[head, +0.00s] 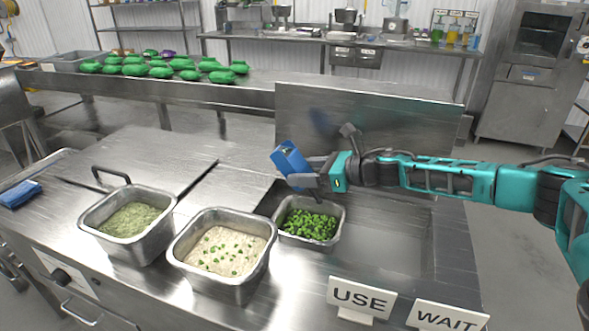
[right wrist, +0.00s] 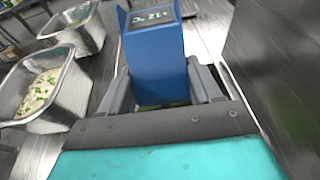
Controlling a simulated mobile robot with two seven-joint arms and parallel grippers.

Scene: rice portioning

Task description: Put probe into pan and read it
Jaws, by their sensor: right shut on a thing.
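The blue probe (head: 289,158) is a boxy handheld unit, held tilted in my right gripper (head: 306,182) above the steel pan of green peas (head: 339,232). In the right wrist view, the probe (right wrist: 153,60) sits between both fingers. Its dark screen shows small pale characters, seemingly "12 °C". The probe's tip is hidden, so I cannot tell whether it touches the peas. To the left stand a steel pan of pale rice with green bits (head: 235,285) and a pan of greenish food (head: 160,242). My left gripper is not in view.
A "USE" sign (head: 361,297) and a "WAIT" sign (head: 447,318) stand at the front right. An empty sunken steel area (head: 385,240) lies right of the peas. A steel panel (head: 360,120) rises behind. A blue item (head: 20,193) lies at the far left.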

